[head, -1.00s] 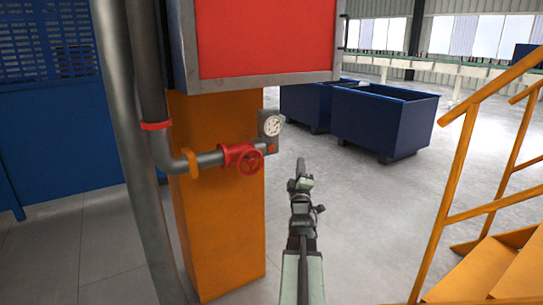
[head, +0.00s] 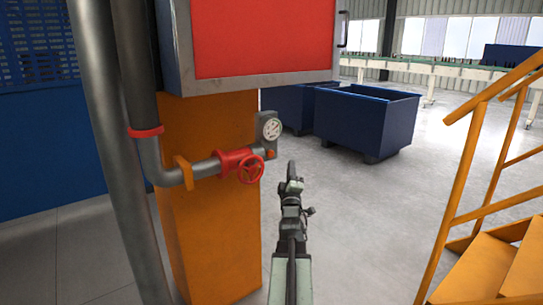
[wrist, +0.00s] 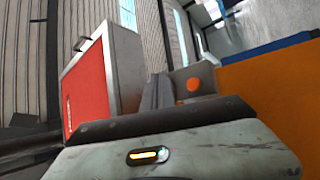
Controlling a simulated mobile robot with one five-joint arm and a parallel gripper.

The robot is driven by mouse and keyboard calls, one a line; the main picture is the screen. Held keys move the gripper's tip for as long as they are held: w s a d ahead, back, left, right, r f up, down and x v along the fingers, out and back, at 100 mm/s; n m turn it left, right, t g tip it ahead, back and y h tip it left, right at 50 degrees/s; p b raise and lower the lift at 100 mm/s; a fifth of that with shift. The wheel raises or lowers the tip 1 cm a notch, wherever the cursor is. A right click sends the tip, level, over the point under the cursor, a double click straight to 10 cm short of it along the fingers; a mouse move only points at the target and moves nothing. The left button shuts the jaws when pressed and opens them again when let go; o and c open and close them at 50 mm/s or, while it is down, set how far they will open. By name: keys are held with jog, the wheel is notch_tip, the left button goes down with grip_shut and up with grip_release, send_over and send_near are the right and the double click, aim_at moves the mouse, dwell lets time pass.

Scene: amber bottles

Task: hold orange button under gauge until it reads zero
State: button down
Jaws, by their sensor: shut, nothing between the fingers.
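The round gauge (head: 271,129) with a white face sits on a grey plate at the right side of the orange column. Its reading is too small to make out. The orange button (head: 271,154) is just below it. In the wrist view the orange button (wrist: 194,84) shows on a grey plate just beyond the fingers. My gripper (head: 291,168) is shut and empty, to the right of the button and slightly lower in the head view. In the wrist view my fingers (wrist: 158,92) point toward the plate, left of the button. I see no contact with it.
A red valve wheel (head: 250,169) on a grey pipe sits left of the button. A red-fronted cabinet (head: 263,38) overhangs above. Orange stairs (head: 490,265) stand at right. Blue bins (head: 366,122) stand behind on open floor.

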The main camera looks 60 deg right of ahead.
aim_at(269, 154)
jog(key=w+d, duration=0.2)
jog(key=w, duration=0.6)
jog(key=shift+d, duration=0.35)
jog(key=shift+w, duration=0.1)
dwell(1.6)
jog(key=shift+w+d, duration=0.15)
jog(key=shift+w, duration=0.15)
